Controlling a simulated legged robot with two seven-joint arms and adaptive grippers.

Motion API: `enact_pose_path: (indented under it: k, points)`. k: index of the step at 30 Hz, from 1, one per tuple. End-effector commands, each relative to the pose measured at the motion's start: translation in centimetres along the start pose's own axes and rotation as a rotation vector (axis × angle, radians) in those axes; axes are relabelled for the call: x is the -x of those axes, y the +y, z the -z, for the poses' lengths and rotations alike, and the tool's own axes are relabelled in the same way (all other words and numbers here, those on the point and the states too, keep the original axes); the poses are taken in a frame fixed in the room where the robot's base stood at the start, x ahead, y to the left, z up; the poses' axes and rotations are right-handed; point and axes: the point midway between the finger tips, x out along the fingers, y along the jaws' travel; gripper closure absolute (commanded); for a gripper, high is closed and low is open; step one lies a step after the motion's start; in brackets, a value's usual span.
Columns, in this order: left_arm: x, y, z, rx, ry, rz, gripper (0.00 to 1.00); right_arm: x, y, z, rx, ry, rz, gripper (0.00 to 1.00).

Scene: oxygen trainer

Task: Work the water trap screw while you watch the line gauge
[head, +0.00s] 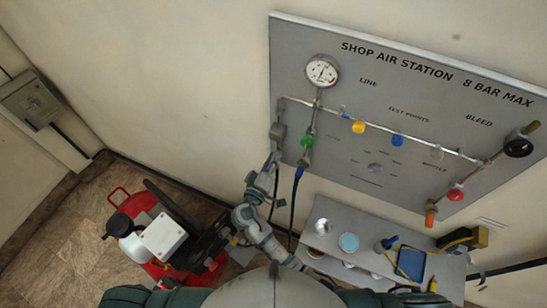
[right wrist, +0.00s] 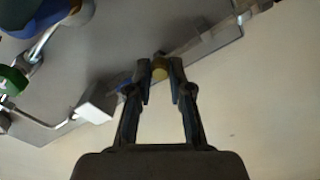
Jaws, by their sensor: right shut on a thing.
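The line gauge (head: 322,71) is a round white dial with a red mark, at the upper left of the grey panel. Its needle is too small to read. The water trap (head: 278,132) is a grey body at the panel's left edge, below the pipe. My right gripper (head: 276,158) reaches up to its underside. My left gripper is not in view.
A green knob (head: 307,141) and hanging dark hoses are close to the right of my gripper. Yellow, blue and red fittings line the pipe. A grey shelf (head: 340,222) with small items stands below. A red compressor (head: 118,196) stands at lower left.

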Motion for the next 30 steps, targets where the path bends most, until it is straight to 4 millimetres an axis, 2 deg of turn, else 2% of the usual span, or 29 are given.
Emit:
enact_pose_path:
  k: [1,9,10,12,23,30]
  points:
    - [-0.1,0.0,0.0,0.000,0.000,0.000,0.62,0.2,-0.6,-0.4,0.008,-0.007,0.013,1.00]
    - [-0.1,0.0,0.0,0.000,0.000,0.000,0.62,0.2,-0.7,-0.5,0.008,-0.008,0.013,1.00]
    - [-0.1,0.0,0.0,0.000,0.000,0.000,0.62,0.2,-0.7,-0.5,0.008,-0.008,0.013,0.73]
    - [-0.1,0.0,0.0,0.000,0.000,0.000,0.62,0.2,-0.6,-0.4,0.007,-0.007,0.012,0.55]
    - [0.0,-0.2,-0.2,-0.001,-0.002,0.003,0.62,0.5,-0.3,-0.2,0.002,-0.003,0.006,0.55]
    - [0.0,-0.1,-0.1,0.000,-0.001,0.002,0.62,4.5,-0.4,-0.2,0.003,-0.004,0.009,0.55]
